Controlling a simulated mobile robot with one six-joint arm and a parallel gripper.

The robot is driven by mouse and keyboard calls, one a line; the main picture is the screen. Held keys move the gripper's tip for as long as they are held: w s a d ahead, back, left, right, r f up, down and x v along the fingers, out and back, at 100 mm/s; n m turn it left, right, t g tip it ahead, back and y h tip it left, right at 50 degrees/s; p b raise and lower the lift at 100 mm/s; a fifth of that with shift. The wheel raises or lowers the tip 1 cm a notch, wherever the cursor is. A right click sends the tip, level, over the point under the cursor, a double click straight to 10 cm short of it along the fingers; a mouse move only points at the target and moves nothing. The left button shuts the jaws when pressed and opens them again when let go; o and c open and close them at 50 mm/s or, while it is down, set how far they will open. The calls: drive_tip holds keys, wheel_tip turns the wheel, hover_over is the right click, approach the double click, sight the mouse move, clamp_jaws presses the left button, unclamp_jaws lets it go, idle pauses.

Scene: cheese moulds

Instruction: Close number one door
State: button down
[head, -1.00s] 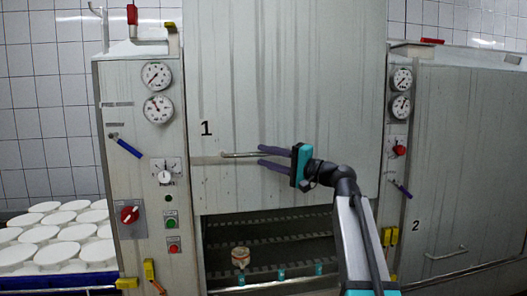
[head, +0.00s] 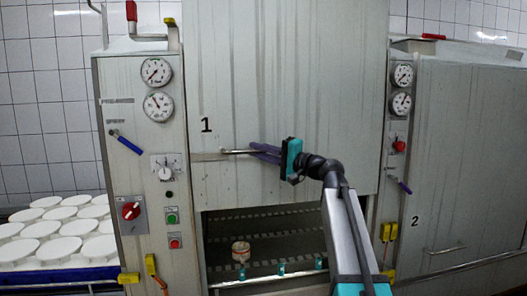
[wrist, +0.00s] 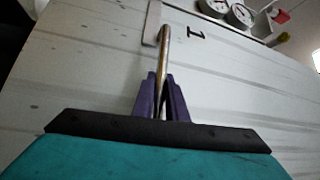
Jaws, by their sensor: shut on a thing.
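The number one door (head: 285,70) is a large grey metal panel marked "1" in the head view. It is raised partway, and an open gap (head: 270,225) shows below its bottom edge. Its horizontal bar handle (head: 235,151) sits low on the panel. My gripper (head: 262,152) has its purple fingers shut around the right part of the handle. The wrist view shows the handle (wrist: 163,55) running between the two fingers (wrist: 160,97). The handle's right end is hidden by the gripper.
A small jar-like thing (head: 241,252) stands inside the opening. Left of the door is a control panel with gauges (head: 157,88) and a red knob (head: 131,210). Door number two (head: 465,160) is down at the right. White round moulds (head: 50,248) lie at the far left.

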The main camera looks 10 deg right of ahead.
wheel_tip(320, 180, down, 46)
drive_tip(key=b, duration=2.7)
drive_tip(key=shift+s+r+b, duration=0.15)
drive_tip(key=shift+b, duration=0.25)
drive_tip(key=shift+a, duration=0.1)
drive_tip(key=c, duration=1.8)
unclamp_jaws()
drive_tip(key=v, duration=1.3)
drive_tip(key=shift+s+d, duration=0.2)
drive_tip(key=shift+d, duration=0.2)
drive_tip(key=shift+s, duration=0.1)
